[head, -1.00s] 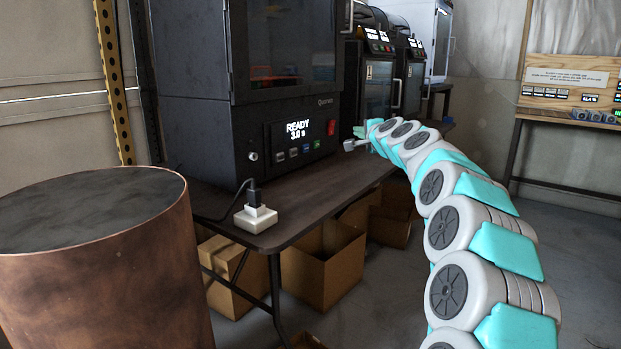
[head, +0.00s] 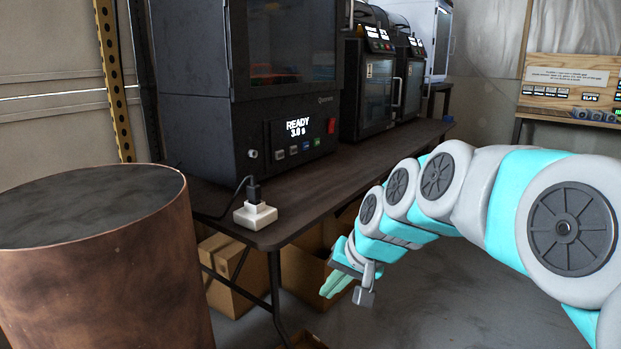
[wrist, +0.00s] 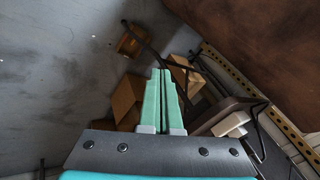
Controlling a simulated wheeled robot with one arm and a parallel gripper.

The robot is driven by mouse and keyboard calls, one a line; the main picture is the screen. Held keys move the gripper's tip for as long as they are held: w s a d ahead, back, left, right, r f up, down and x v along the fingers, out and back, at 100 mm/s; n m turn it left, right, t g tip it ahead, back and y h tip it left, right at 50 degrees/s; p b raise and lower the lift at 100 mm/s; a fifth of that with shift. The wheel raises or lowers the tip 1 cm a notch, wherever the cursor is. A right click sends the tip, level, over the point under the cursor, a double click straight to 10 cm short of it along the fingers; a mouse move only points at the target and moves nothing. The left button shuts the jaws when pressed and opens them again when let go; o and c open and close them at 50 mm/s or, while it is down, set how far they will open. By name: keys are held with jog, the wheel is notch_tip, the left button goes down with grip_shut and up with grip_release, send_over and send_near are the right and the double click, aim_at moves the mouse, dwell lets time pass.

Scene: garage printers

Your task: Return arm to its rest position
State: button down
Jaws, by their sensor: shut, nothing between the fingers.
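My gripper (head: 334,283) hangs at the end of my white and turquoise arm, pointing down and left, in front of the table's front edge. Its pale green fingers also show in the wrist view (wrist: 161,75), together and empty. In the head view it is below the level of the tabletop, in front of the cardboard boxes. My arm reaches in from the right side and bends downward.
A dark table (head: 290,201) holds a black machine (head: 285,125) reading READY 3.0 s and a white plug block (head: 255,214). Smaller printers (head: 368,90) stand behind. A copper drum (head: 100,270) is at left. Cardboard boxes (head: 225,272) sit underneath. Floor at right is free.

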jog(key=s+d+f+g+h, duration=0.1)
jog(key=s+d+f+g, duration=0.1)
jog(key=s, duration=0.7)
jog(key=s+d+f+n+g+h, duration=0.1)
jog(key=s+d+f, duration=0.4)
jog(key=s, duration=0.5)
jog(key=s+d+f+n+g+h, duration=0.1)
jog(key=s+d+f+g+h, duration=0.1)
jog(key=s, duration=0.8)
notch_tip(320, 180, down, 3)
jog(key=shift+s+d+f+g, duration=0.1)
jog(key=shift+s+d+g, duration=0.1)
jog(key=shift+d+g, duration=0.7)
jog(key=shift+d+t, duration=0.2)
jog(key=shift+t, duration=0.1)
